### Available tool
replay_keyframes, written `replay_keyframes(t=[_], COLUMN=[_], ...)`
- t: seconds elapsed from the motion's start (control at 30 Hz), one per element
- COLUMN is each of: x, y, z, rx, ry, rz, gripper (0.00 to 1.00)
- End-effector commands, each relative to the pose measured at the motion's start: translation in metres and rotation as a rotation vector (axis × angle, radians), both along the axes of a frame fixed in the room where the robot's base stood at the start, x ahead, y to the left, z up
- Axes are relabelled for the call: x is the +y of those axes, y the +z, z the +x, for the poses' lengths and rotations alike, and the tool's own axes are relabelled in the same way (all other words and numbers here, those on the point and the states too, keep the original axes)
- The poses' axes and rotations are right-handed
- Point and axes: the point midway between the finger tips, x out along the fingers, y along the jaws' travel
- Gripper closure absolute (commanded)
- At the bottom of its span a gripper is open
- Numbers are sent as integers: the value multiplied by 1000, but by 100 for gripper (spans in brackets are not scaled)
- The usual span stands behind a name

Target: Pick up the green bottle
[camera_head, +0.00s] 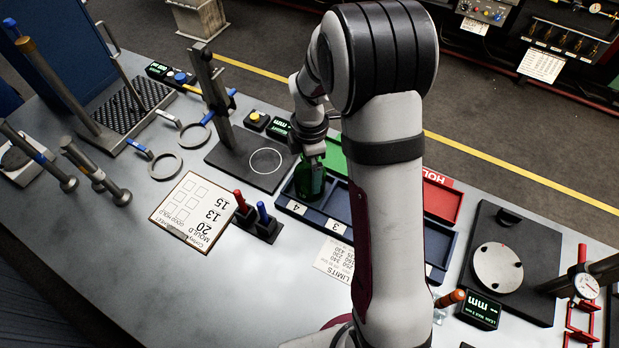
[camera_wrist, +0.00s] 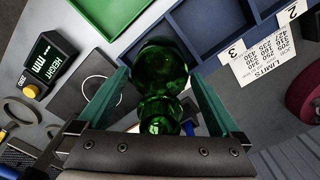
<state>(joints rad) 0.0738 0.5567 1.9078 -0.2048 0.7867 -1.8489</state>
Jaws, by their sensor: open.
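The green bottle (camera_head: 309,181) stands in the compartment marked 4 of the blue tray (camera_head: 295,208), partly hidden by my gripper above it. My gripper (camera_head: 313,153) is over the bottle's upper part in the head view. In the wrist view the dark green glass bottle (camera_wrist: 160,85) lies between the two fingers of my gripper (camera_wrist: 163,100). The fingers stand apart, one on each side of the bottle. I cannot tell whether either finger touches the glass. The bottle's lower part is partly hidden in the wrist view.
A green tray (camera_head: 335,158) and a red tray (camera_head: 440,200) lie behind the blue one. A height gauge (camera_head: 212,95) stands on a dark plate to the left. A pen holder (camera_head: 258,222) and a mould sheet (camera_head: 193,212) lie in front. My arm hides the tray's middle.

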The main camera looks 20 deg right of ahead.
Motion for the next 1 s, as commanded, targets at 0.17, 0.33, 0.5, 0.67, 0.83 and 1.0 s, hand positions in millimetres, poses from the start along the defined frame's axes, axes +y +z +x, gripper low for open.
replay_keyframes(t=[0.17, 0.33, 0.5, 0.67, 0.83, 1.0], x=[0, 0, 0, 0, 0, 0], y=[-4, -4, -3, -3, -3, -3], z=[0, 0, 0, 0, 1, 1], rx=[-1, -1, -2, -2, -2, -2], ry=[0, 0, 1, 1, 1, 1], rz=[0, 0, 0, 0, -1, -1], gripper=[0, 20, 50, 79, 100, 100])
